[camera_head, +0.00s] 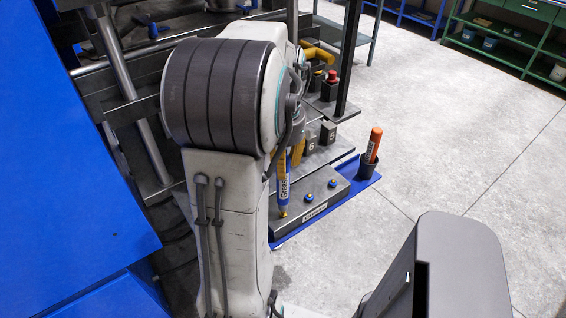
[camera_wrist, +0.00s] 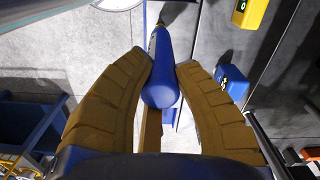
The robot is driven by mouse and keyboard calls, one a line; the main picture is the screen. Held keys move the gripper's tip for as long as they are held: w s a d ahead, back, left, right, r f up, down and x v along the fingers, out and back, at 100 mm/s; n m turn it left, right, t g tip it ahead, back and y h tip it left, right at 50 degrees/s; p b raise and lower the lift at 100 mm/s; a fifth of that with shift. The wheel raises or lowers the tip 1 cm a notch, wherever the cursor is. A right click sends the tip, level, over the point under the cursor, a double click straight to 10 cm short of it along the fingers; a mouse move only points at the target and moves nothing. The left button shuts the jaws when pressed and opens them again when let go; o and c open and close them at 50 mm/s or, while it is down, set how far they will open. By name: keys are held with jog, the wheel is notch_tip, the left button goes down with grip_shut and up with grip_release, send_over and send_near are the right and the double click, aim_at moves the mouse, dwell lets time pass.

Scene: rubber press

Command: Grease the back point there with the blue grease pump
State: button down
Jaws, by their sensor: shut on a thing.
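My gripper (camera_head: 296,153) is shut on the blue grease pump (camera_head: 284,187), partly hidden behind my arm in the head view. The pump hangs nearly upright, with a yellow band and brass-coloured nozzle pointing down. In the wrist view, the tan fingers of my gripper (camera_wrist: 161,66) close around the blue pump (camera_wrist: 160,88). The nozzle end is at the left part of a dark grey block (camera_head: 318,208); I cannot tell whether it touches. Two blue-ringed points show on the block: one in the middle (camera_head: 308,198) and one to the right (camera_head: 332,183).
An orange pump (camera_head: 374,145) stands in a dark cup (camera_head: 368,167) on the blue shelf edge at right. Numbered dark blocks (camera_head: 327,134) and a red-topped part (camera_head: 331,78) sit behind. The grey floor (camera_head: 450,140) at right is open.

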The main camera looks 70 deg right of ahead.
jog(key=shift+f+b, duration=0.4)
jog(key=shift+f, duration=0.3)
dwell(2.0)
jog(key=shift+r, duration=0.15)
jog(key=shift+r+p, duration=3.1)
jog(key=shift+r, duration=0.4)
